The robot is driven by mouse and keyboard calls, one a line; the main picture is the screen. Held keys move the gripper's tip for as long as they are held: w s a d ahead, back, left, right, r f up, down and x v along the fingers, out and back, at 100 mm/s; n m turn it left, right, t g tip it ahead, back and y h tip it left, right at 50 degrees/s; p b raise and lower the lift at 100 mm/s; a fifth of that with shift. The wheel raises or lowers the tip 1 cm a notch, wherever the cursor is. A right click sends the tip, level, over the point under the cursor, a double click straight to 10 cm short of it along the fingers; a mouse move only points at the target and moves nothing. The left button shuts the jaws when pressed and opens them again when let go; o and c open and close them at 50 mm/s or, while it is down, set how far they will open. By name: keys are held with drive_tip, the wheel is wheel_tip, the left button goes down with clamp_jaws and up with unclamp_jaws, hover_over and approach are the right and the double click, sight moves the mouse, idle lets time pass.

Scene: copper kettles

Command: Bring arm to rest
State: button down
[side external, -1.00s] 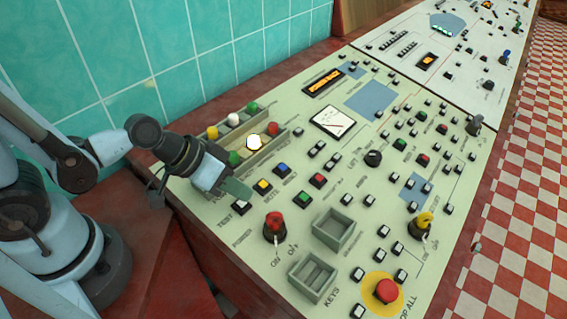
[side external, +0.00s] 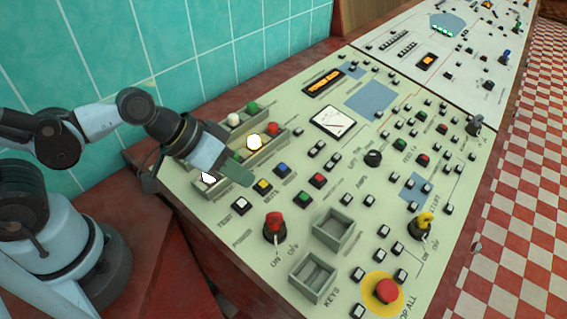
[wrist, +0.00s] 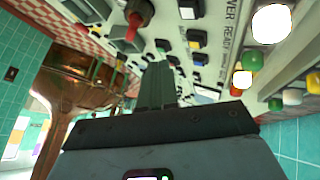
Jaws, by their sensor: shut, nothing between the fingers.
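My gripper (side external: 238,173) hangs over the left part of the pale control panel (side external: 355,160), next to the tray of coloured knobs (side external: 262,150). Its fingers are together and hold nothing. In the wrist view the closed fingers (wrist: 157,85) point at the panel, with no object between them. My arm reaches in from the left, and its wrist hides part of the tray's near end.
A red-topped switch (side external: 275,225), two grey boxes (side external: 333,228) (side external: 313,278) and a red stop button (side external: 387,290) stand up from the panel. A tiled wall (side external: 190,50) runs behind. In the wrist view a copper kettle (wrist: 85,75) stands at left.

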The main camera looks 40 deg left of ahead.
drive_tip(key=w+a+r+n+t+y, duration=0.1)
drive_tip(key=a+r+y, duration=0.3)
drive_tip(key=a, duration=0.7)
drive_tip(key=shift+w+a+r+y, duration=0.2)
drive_tip(key=shift+a+r+y, duration=0.15)
drive_tip(key=shift+r, duration=0.6)
drive_tip(key=d+r+n+g+y, duration=0.1)
drive_tip(key=d+n+g, duration=0.6)
drive_tip(key=d+n, duration=0.7)
drive_tip(key=shift+s+r+n+y, duration=0.35)
drive_tip(key=shift+n+y, duration=0.4)
drive_tip(key=shift+n, duration=1.45)
